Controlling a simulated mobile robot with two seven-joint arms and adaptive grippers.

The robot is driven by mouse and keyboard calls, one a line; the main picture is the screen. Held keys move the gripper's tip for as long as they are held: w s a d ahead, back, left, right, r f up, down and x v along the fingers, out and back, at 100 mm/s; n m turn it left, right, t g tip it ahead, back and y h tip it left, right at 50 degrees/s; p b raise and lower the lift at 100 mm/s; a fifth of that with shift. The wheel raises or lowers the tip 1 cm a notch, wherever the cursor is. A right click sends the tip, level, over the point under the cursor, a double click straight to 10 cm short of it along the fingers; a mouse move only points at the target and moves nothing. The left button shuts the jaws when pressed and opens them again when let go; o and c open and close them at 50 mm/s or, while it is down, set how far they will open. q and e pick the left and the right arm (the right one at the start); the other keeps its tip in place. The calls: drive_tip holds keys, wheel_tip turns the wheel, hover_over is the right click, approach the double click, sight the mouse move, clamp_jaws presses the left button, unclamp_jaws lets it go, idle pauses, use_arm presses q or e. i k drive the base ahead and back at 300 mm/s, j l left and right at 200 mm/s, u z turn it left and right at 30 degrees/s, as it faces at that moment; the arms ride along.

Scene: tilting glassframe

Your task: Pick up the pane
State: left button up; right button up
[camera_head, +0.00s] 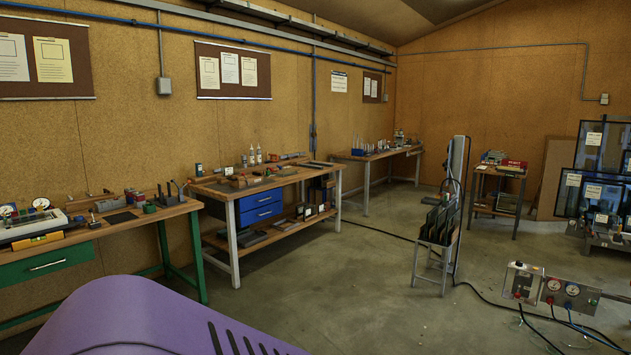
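Several dark-framed glass panes with white paper labels stand at the right side of the picture; one upper pane (597,146) is behind a lower pane (582,193). They stand upright or slightly leaning on a dark rack (604,240), and the right edge of the picture cuts them off. I cannot tell which one is the pane of the task. Several small dark sheets (437,222) stand in a slotted stand at the middle right. Neither of my grippers shows in this view.
A control box with gauges (553,288) stands at lower right, with cables over the floor. Workbenches with tools line the left wall, one with blue drawers (260,207). A small table (497,200) stands at the back. The middle floor (340,285) is clear.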

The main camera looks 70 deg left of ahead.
sight(234, 168)
drive_tip(key=i+j+u, duration=0.1)
drive_tip(key=j+u, duration=0.3)
drive_tip(key=i+j+u, duration=0.15)
drive_tip(key=j+u, duration=0.2)
drive_tip(key=i+j+u, duration=0.2)
drive_tip(key=j+u, duration=0.2)
drive_tip(key=i+j+u, duration=0.2)
drive_tip(key=j+u, duration=0.2)
drive_tip(key=i+j+u, duration=0.45)
drive_tip(key=i+u, duration=0.25)
drive_tip(key=i+j+u, duration=0.1)
drive_tip(key=i+u, duration=0.35)
drive_tip(key=i, duration=1.5)
drive_tip(key=i+u, duration=0.1)
drive_tip(key=i, duration=0.35)
drive_tip(key=i+l+u, duration=0.15)
drive_tip(key=i, duration=0.3)
drive_tip(key=i+l+u, duration=0.1)
drive_tip(key=i, duration=0.35)
